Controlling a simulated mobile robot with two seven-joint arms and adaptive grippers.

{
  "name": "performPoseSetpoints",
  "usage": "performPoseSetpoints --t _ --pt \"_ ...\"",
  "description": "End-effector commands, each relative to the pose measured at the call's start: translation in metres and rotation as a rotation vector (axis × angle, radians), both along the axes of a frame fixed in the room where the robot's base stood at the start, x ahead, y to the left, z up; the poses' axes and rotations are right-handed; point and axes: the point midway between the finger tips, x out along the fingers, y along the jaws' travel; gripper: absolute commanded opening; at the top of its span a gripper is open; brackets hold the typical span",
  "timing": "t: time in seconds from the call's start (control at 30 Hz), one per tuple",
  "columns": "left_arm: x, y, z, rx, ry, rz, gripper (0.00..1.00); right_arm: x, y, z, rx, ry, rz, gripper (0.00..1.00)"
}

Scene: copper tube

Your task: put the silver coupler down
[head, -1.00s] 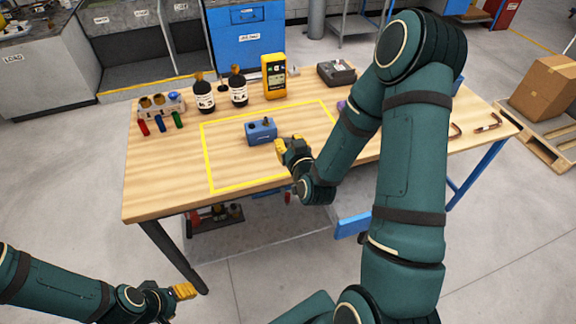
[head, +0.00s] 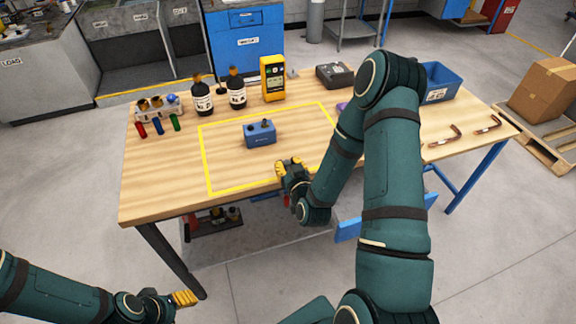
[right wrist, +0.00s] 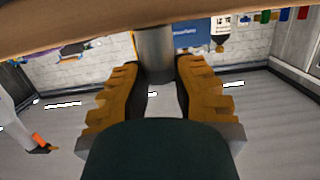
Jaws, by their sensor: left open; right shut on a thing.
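The silver coupler (right wrist: 155,52) is a plain grey cylinder between the fingertips of my right gripper (right wrist: 158,82) in the right wrist view. That gripper is shut on it. In the head view my right gripper (head: 289,168) is at the front edge of the wooden table, by the front line of the yellow-taped area (head: 205,166). The coupler cannot be made out there. A blue block (head: 260,138) with dark knobs on top stands inside the taped area, behind and left of this gripper. My left gripper (head: 185,298) is open and empty, low in front of the table.
Bottles (head: 203,97), a yellow meter (head: 273,79) and a rack (head: 158,106) stand along the back, with small coloured tubes before the rack. A blue bin (head: 440,83) and bent copper tubes (head: 446,136) are at the right. Bare wood (head: 160,180) is free at the left front.

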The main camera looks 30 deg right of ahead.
Motion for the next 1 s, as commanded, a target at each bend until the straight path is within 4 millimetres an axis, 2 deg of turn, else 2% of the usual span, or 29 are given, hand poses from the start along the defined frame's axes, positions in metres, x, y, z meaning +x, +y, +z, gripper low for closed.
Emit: performPoseSetpoints --t 0.07,0.1,0.13,0.57,0.87,1.0 --pt "-0.001 0.000 -0.004 0.000 0.002 -0.002 0.54 0.000 0.000 -0.003 0.000 0.000 0.000 0.00" --pt "-0.001 0.000 -0.003 0.000 0.002 -0.002 0.54 0.000 0.000 -0.003 0.000 0.001 0.000 0.39" --pt "-0.001 0.000 -0.003 0.000 0.002 -0.002 0.54 0.000 0.000 -0.002 0.000 0.001 0.000 0.48" --pt "0.000 0.000 0.003 0.000 -0.001 0.000 0.54 -0.001 0.000 0.003 0.000 0.001 0.000 0.48" --pt "0.000 0.000 -0.001 0.000 0.001 0.000 0.54 -0.056 0.013 0.011 0.001 0.004 0.000 0.48" --pt "0.005 0.001 0.021 0.002 -0.011 0.008 0.54 -0.068 0.016 0.018 0.001 0.005 0.000 0.48"
